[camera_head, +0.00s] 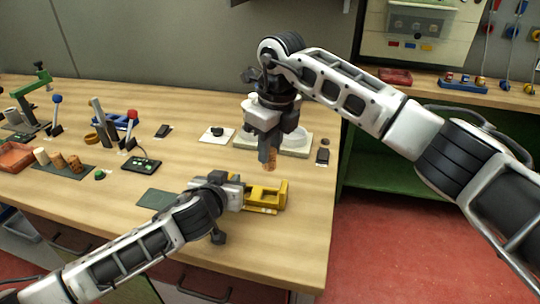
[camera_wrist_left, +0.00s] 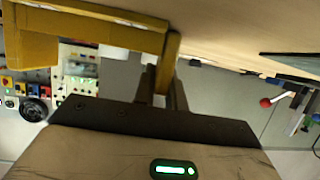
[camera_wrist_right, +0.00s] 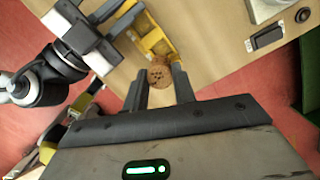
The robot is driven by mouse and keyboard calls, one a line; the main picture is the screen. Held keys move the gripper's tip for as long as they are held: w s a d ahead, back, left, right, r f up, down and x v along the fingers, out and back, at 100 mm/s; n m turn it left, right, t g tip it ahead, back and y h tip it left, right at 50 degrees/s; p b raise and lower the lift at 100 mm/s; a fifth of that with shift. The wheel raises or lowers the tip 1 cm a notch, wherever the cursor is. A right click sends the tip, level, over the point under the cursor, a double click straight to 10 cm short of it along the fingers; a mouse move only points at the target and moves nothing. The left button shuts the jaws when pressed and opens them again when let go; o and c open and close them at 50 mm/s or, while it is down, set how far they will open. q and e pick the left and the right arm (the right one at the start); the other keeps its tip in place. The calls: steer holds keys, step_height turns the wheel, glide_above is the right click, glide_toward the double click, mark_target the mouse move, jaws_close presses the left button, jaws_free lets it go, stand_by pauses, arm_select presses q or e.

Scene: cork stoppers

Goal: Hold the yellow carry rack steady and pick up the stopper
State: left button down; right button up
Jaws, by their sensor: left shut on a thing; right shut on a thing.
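The yellow carry rack (camera_head: 268,195) stands near the front right edge of the table. My left gripper (camera_head: 240,192) is shut on the rack's end wall, and the rack's yellow body (camera_wrist_left: 90,35) fills the upper left of the left wrist view. My right gripper (camera_head: 266,152) points down above the rack, shut on a brown cork stopper (camera_head: 271,160). The stopper's speckled end (camera_wrist_right: 160,75) shows between the fingertips in the right wrist view. The stopper is held in the air, apart from the rack (camera_wrist_right: 152,42) as far as I can see.
Several cork pieces (camera_head: 58,160) stand on a dark mat at the left. A black control box with green lights (camera_head: 141,164), a green button (camera_head: 100,174) and a dark mat (camera_head: 157,199) lie left of the rack. A pale base (camera_head: 296,149) stands behind my right gripper. The table's right edge is close.

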arm_select(q)
steer(key=c, duration=1.4)
jaws_free()
steer(key=shift+o, duration=0.2)
